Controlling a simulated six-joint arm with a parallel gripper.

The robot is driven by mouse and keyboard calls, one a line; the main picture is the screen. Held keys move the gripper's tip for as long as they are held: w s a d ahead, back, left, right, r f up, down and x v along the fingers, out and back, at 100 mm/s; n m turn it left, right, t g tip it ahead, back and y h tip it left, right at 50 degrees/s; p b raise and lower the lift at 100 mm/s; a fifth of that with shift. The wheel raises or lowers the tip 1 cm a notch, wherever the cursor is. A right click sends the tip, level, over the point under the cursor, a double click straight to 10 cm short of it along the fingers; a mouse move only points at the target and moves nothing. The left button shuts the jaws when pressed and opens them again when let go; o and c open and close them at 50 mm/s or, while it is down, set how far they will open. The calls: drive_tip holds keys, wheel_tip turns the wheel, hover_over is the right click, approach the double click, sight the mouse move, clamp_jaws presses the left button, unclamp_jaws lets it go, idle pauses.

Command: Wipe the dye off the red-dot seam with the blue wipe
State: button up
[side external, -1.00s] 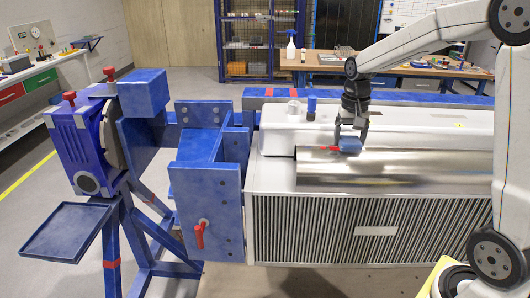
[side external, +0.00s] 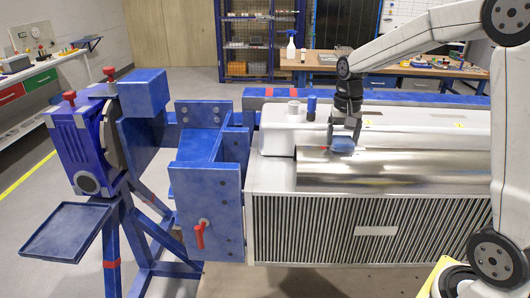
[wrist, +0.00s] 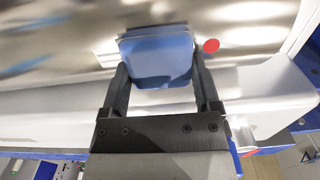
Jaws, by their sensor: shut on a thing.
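My gripper (side external: 343,132) is shut on the blue wipe (side external: 342,144), above the left part of the shiny metal cylinder (side external: 420,168). The wipe is at the cylinder's upper edge, where it meets the white housing; firm contact cannot be told. A small red mark (side external: 324,148) shows just left of the wipe. In the wrist view, the wipe (wrist: 158,60) sits between both fingers, with a round red dot (wrist: 211,45) close to its right side on the metal. Any dye under the wipe is hidden.
The white housing (side external: 400,125) lies behind the cylinder, with a dark blue cap (side external: 311,102) and a white cap (side external: 293,107) to the left. A ribbed panel (side external: 350,228) is below. A blue clamp frame (side external: 205,185) with a red handle (side external: 199,236) stands left.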

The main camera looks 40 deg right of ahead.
sight(365, 147)
drive_tip(key=shift+s+d, duration=2.2)
drive_tip(key=shift+s, duration=0.05)
drive_tip(key=shift+s+d+r, duration=0.1)
drive_tip(key=shift+r, duration=0.1)
wheel_tip(365, 147, up, 8)
drive_tip(key=shift+f, duration=0.1)
